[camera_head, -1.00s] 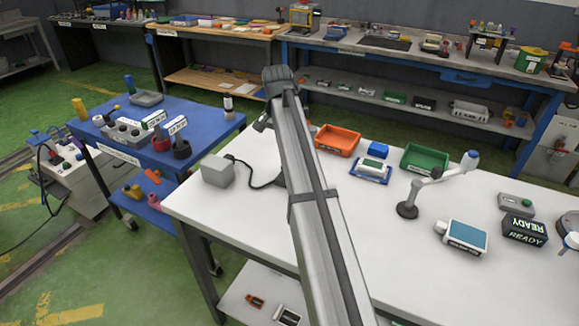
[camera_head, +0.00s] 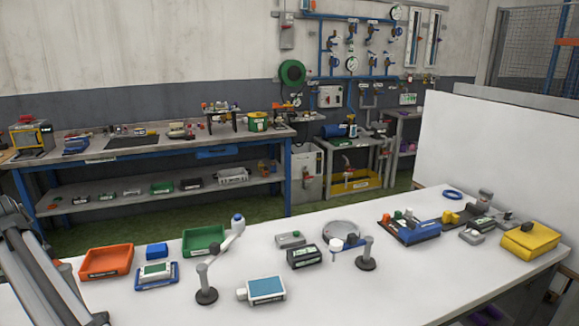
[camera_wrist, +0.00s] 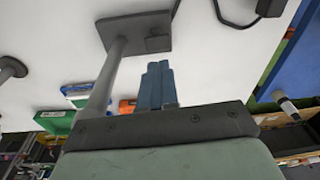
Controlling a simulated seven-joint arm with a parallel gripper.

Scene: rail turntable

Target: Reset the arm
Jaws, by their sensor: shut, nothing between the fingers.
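My gripper (camera_wrist: 156,85) shows in the wrist view. Its two blue-grey fingers are shut together with nothing between them, above the white table (camera_wrist: 210,60). In the head view my arm runs along the left edge of the picture, and my gripper is outside that view. The wrist view also shows the orange tray (camera_wrist: 127,105), the green tray (camera_wrist: 55,121) and the blue-and-white item (camera_wrist: 76,92) beyond my fingers, apart from them.
The table holds an orange tray (camera_head: 107,261), a green tray (camera_head: 203,240), a small jointed stand (camera_head: 207,295), a blue-topped box (camera_head: 266,289), a round disc (camera_head: 342,231) and a yellow box (camera_head: 530,241). A white panel (camera_head: 490,150) stands behind its right end. The table's front middle is clear.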

